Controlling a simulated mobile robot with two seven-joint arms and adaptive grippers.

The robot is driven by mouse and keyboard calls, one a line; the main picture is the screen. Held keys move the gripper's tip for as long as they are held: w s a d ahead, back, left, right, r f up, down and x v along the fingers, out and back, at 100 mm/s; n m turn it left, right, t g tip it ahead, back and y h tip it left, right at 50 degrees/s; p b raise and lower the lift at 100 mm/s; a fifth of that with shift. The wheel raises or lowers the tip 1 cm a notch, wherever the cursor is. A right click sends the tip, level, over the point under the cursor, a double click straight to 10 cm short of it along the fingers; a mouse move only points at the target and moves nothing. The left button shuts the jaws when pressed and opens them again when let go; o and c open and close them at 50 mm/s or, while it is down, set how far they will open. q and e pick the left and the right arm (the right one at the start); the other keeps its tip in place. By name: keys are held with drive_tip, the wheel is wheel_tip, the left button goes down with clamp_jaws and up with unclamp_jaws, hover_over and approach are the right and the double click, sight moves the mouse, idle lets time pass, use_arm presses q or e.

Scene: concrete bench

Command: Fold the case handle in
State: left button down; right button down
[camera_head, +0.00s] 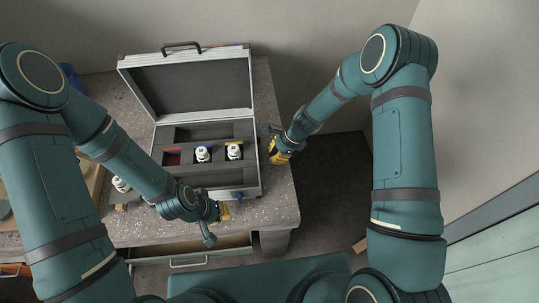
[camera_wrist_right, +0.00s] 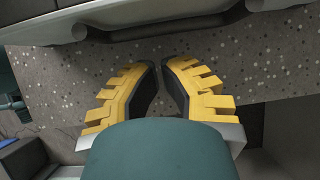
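The silver case (camera_head: 154,107) stands open on the bench, its lid tilted back. The dark case handle (camera_head: 181,46) stands up from the lid's far top edge, with a gap under it. My left gripper (camera_head: 224,211) is at the front of the case, far from the handle; its fingers are too small to judge. My right gripper (camera_head: 273,151) is just right of the case. In the right wrist view its yellow fingers (camera_wrist_right: 160,68) are slightly apart with nothing between them, and the case's metal edge (camera_wrist_right: 150,28) lies just beyond the tips. The handle is out of that view.
An open drawer (camera_head: 190,250) juts out below the speckled bench (camera_head: 277,205). The wall is close behind.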

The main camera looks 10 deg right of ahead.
use_arm(q)
drive_tip(key=shift+s+d+r+p, duration=0.15)
drive_tip(key=shift+d+r+p, duration=0.25)
drive_tip(key=shift+r, duration=0.15)
use_arm(e)
drive_tip(key=d+r, duration=0.2)
drive_tip(key=d, duration=0.1)
drive_tip(key=shift+d+r, duration=0.2)
drive_tip(key=shift+r, duration=0.2)
use_arm(q)
drive_tip(key=shift+w+a+r+p, duration=0.2)
drive_tip(key=shift+r+p, duration=0.35)
drive_tip(key=shift+r, duration=0.05)
use_arm(e)
drive_tip(key=v, duration=0.7)
drive_tip(key=shift+d, duration=0.25)
drive_tip(key=shift+s+f, duration=0.1)
